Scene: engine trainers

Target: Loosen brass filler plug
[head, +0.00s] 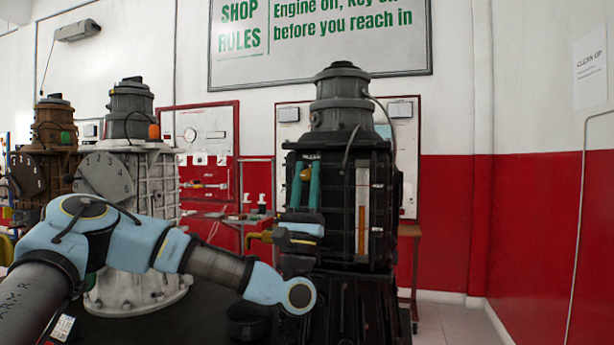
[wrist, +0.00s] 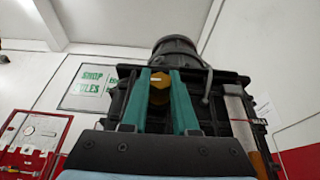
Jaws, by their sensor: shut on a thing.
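The brass filler plug (head: 305,174) is on the upper front of the black engine trainer (head: 378,215). It also shows in the wrist view (wrist: 159,90) as a gold-coloured hexagonal head. My gripper (head: 306,165) points upward in front of the trainer, with one teal finger on each side of the plug. In the wrist view my gripper (wrist: 159,74) is shut on the plug, which sits between the upper parts of the fingers. The plug's seat and thread are hidden, so I cannot tell how far it is turned.
A sight strip with orange-brown fill (head: 363,215) runs down the trainer right of my gripper. A dark bucket (head: 248,322) stands low in front. A white trainer (head: 125,200) and a brown one (head: 48,160) stand left. The right side is clear.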

